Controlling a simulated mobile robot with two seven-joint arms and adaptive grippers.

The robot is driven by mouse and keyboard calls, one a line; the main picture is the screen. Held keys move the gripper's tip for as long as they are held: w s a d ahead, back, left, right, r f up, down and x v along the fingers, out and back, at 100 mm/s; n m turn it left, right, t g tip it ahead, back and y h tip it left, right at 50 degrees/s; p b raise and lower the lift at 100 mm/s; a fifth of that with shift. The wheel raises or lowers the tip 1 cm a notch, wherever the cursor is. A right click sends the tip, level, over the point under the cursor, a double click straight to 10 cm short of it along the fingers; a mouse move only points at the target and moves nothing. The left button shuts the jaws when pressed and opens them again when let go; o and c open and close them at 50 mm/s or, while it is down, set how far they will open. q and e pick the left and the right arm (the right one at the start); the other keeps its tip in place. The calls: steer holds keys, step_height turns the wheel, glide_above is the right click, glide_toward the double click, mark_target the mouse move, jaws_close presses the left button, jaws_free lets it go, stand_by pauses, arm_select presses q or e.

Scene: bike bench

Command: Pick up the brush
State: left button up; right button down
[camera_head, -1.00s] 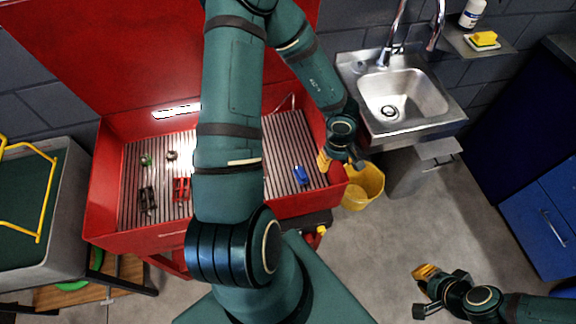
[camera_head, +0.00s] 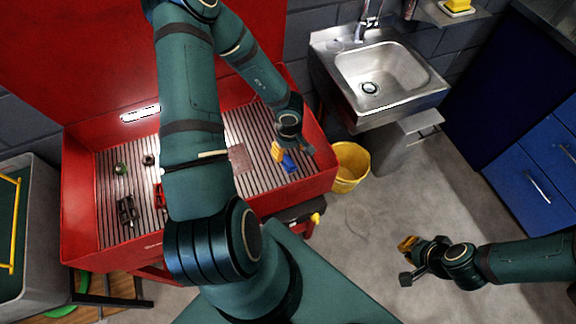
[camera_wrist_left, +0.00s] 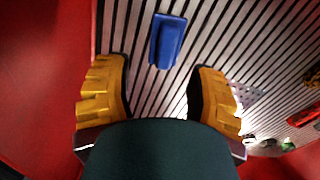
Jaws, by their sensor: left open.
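The brush, a small blue block-like piece (camera_head: 289,163), lies on the ribbed floor of the red wash bench. In the left wrist view it (camera_wrist_left: 167,40) lies ahead of my left gripper, between the lines of its two fingers and a little beyond their tips. My left gripper (camera_head: 290,152) is over the right part of the bench, right by the brush; its yellow fingers (camera_wrist_left: 157,85) are spread wide with nothing between them. The brush is partly covered by the gripper in the head view. My right gripper (camera_head: 407,262) hangs over the bare floor at the lower right, its fingers apart and empty.
The red bench (camera_head: 105,258) has raised walls; small dark parts (camera_head: 127,211) lie at its left. A steel sink (camera_head: 380,75) and a yellow bucket (camera_head: 350,168) stand to the right. My left arm hides the bench's middle. The grey floor at right is clear.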

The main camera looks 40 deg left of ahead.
mark_target(288, 160)
arm_select(q)
steer(key=f+b, duration=0.2)
steer(key=f, duration=0.2)
steer(key=shift+s+d+f+b, duration=0.2)
steer(key=shift+s+f+b, duration=0.2)
steer(key=shift+f, duration=0.3)
jaws_close()
